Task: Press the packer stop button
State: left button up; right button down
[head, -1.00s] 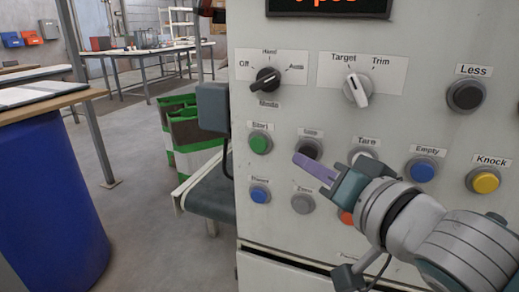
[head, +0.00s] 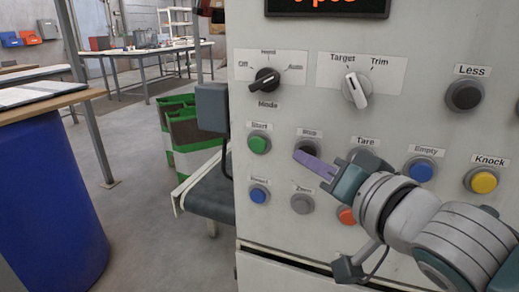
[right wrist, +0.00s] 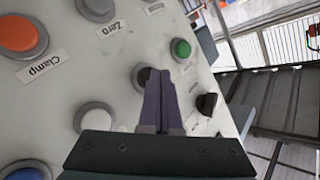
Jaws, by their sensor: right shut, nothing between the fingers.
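The packer's Stop button (head: 312,144) is a dark round button in a grey ring, under a small "Stop" label on the pale control panel. My right gripper (head: 299,154) is shut and empty. Its purple fingers cover the lower part of the Stop button in the head view. In the right wrist view the dark button (right wrist: 141,76) shows just beside the tips of the shut fingers (right wrist: 164,73), which hide part of it. I cannot tell whether the tips touch it. My left gripper is not in view.
The green Start button (head: 259,143) is left of Stop, and the Tare button (head: 364,157) is right, partly behind my gripper. Below are a blue button (head: 259,193), the grey Zero button (head: 302,203) and an orange Clamp button (head: 346,215). The Mode knob (head: 265,80) is above.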

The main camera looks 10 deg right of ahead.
jog(key=shift+w+d, duration=0.15)
jog(key=shift+w, duration=0.05)
dwell(0.4)
jog(key=shift+s+a+p, duration=0.4)
jog(key=shift+s+a, duration=0.05)
jog(key=shift+s, duration=0.2)
jog(key=shift+s+a+p, duration=0.3)
jog(key=shift+s+a, duration=0.25)
jog(key=shift+s, duration=0.3)
jog(key=shift+s+a+p, duration=0.25)
jog(key=shift+s+a, duration=0.3)
jog(key=shift+s, duration=0.25)
jog(key=shift+s+a+p, duration=0.3)
jog(key=shift+s+a, duration=0.25)
jog(key=shift+s, duration=0.3)
